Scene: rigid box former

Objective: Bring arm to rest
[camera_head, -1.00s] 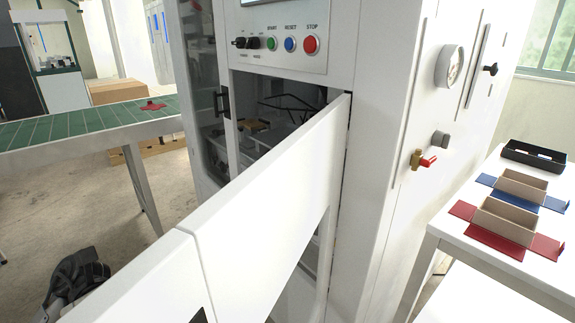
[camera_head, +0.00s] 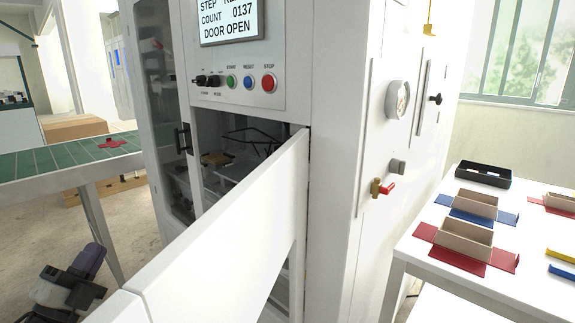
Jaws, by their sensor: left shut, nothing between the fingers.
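My left gripper (camera_head: 72,285) is at the lower left, dark and shut, with nothing seen between its fingers. It is in the air left of the open white door (camera_head: 225,225) of the box former (camera_head: 335,130). The door swings out toward me and hides part of the machine's lower front. The screen (camera_head: 228,20) reads "DOOR OPEN" and a count of 0137. My right gripper is not in view.
A green conveyor (camera_head: 50,160) with a red flat piece (camera_head: 112,143) stands at the left. A white table (camera_head: 420,250) at the right holds box blanks with trays (camera_head: 465,240) and a black tray (camera_head: 482,174). A red-handled valve (camera_head: 385,188) juts from the machine's side.

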